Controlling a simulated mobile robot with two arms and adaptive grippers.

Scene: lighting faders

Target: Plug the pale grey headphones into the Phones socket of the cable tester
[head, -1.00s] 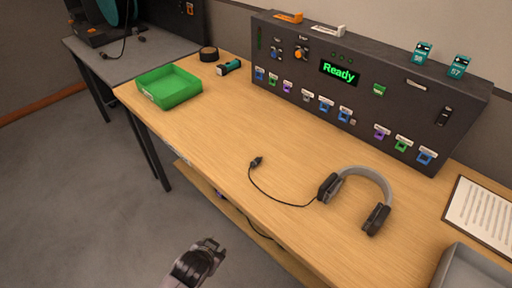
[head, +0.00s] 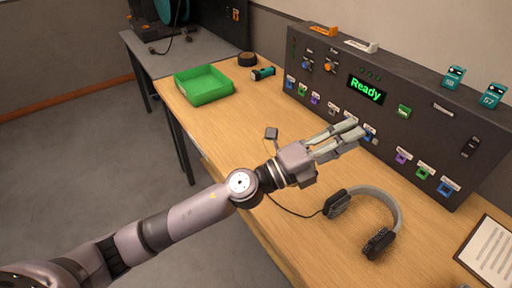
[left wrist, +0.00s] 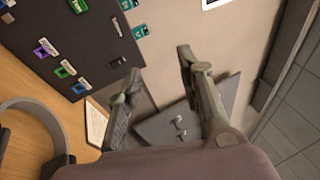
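The pale grey headphones (head: 393,207) lie on the table with dark ear cups; their band also shows at the left edge of the left wrist view (left wrist: 40,112). The dark cable tester (head: 430,132) stands along the wall and shows "Ready". It has several coloured sockets along its lower front; their labels are too small to read. My left gripper (head: 356,128) is open and empty, above the table before the tester. It also shows in the left wrist view (left wrist: 158,62).
A green tray (head: 204,98), a teal torch (head: 263,73) and a black tape roll (head: 247,59) stand at the table's far left. A clipboard (head: 490,252) lies at the right. Teal tags (head: 492,96) stand on the tester.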

